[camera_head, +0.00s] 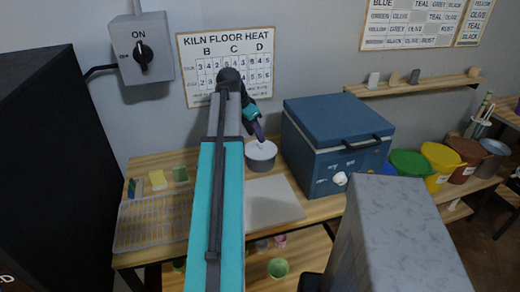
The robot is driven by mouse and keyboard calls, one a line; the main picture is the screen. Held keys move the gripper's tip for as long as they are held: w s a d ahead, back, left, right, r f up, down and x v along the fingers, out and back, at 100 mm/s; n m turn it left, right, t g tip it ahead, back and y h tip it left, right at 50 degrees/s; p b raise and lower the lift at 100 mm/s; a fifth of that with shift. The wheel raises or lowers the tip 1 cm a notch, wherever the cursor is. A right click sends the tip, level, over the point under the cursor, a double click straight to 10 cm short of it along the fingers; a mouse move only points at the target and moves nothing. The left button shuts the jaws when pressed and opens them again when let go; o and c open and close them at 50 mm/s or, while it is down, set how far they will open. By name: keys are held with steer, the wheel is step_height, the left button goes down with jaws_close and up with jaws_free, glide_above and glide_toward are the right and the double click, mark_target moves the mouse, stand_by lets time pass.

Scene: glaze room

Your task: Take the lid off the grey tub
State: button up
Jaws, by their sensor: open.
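A small round grey tub (261,163) stands on the wooden bench, left of the blue kiln. Its top is paler grey and looks like a lid (263,150) lying on it; I cannot make out a knob. My gripper (259,137) is just above this top, pointing down, with its jaws open. The fingers are small and partly dark here, so I cannot tell whether they touch the lid or stand around a knob. My arm hides the area left of the tub. Another grey tub (492,158) stands at the far right, beside the brown one.
The closed blue kiln (335,145) stands close on the tub's right. A flat grey board (272,202) lies in front of the tub. A wire rack (150,222) and small coloured tiles (158,180) are at left. Green (408,163), yellow (440,165) and brown (467,155) tubs stand at right.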

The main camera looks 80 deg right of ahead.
mark_target(261, 147)
steer(key=shift+p+x, duration=0.7)
steer(key=shift+x, duration=1.6)
steer(key=shift+c, duration=0.3)
jaws_close()
